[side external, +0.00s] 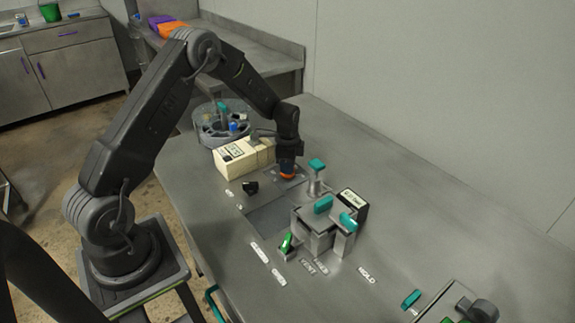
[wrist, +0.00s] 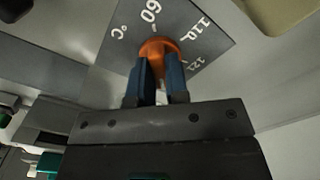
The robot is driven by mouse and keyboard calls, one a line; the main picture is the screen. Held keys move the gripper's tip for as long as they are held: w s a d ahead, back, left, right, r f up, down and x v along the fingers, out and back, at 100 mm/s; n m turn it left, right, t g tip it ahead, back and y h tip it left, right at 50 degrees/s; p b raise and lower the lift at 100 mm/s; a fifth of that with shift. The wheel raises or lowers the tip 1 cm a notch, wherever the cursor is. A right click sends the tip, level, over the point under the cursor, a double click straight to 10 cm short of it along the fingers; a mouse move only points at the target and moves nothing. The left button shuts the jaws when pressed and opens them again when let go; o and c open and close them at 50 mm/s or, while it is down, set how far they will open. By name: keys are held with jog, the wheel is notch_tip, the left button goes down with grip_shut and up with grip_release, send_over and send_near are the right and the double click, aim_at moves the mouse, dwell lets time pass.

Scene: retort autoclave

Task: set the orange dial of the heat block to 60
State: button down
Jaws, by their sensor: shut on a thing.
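The orange dial (wrist: 158,46) sits on a grey scale plate (wrist: 205,32) marked 60, 110, 121 and °C. My gripper (wrist: 160,65) is over the dial with its two blue fingers shut on it, one on each side. In the wrist view the 60 mark is just above and left of the dial, and 110 is to its upper right. The dial's pointer cannot be made out, so its setting is unclear. In the side view my gripper (side external: 288,168) points straight down with the orange dial (side external: 287,176) right under it.
A cream box with a display (side external: 236,158) stands left of the gripper, and a round grey rack (side external: 212,128) is behind it. A teal-topped post (side external: 316,175) and a grey block with teal handles (side external: 322,222) stand close on the right. The bench's right back is clear.

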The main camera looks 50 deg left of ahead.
jog(key=shift+n, duration=0.3)
jog(key=n, duration=0.6)
jog(key=shift+n, duration=0.3)
jog(key=n, duration=1.2)
jog(key=shift+n, duration=0.3)
jog(key=n, duration=0.6)
jog(key=shift+n, duration=0.4)
jog(key=c, duration=1.1)
grip_release()
